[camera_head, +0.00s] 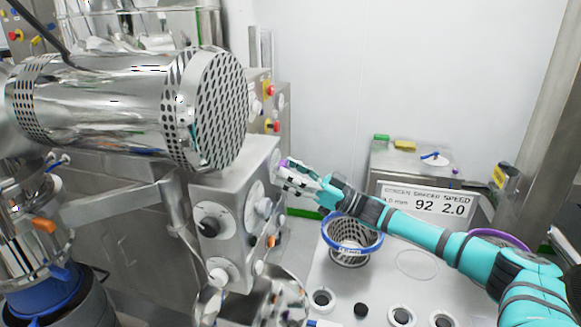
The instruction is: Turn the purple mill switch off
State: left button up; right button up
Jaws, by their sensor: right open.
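The purple mill switch (284,163) shows only as a small purple patch at the right side of the grey control box, partly hidden by my gripper. I cannot tell its setting. My right gripper (284,178) is open, with its fingers pointing left beside the switch and the box. I cannot tell whether the fingers touch the switch. My left gripper is not in view.
The control box (232,182) carries black and white knobs below a large perforated steel drum (205,110). A blue-rimmed basket (352,240) stands below my right arm. A display (428,205) and a purple-rimmed item (510,240) are at right.

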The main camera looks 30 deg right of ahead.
jog(key=c, duration=1.1)
jog(key=n+g+b, duration=0.2)
jog(key=n, duration=0.4)
jog(key=n+g+y+b, duration=0.1)
jog(key=n+g+b, duration=0.2)
jog(key=n, duration=0.4)
jog(key=n+g+y+b, duration=0.1)
jog(key=n+g+b, duration=0.1)
jog(key=n, duration=0.4)
jog(key=shift+w+d+r+n+g+b, duration=0.3)
jog(key=shift+w+r+g+b, duration=0.1)
jog(key=shift+g, duration=0.2)
jog(key=shift+c, duration=0.2)
jog(key=shift+n+g, duration=0.4)
jog(key=shift+n, duration=1)
jog(key=shift+h, duration=0.3)
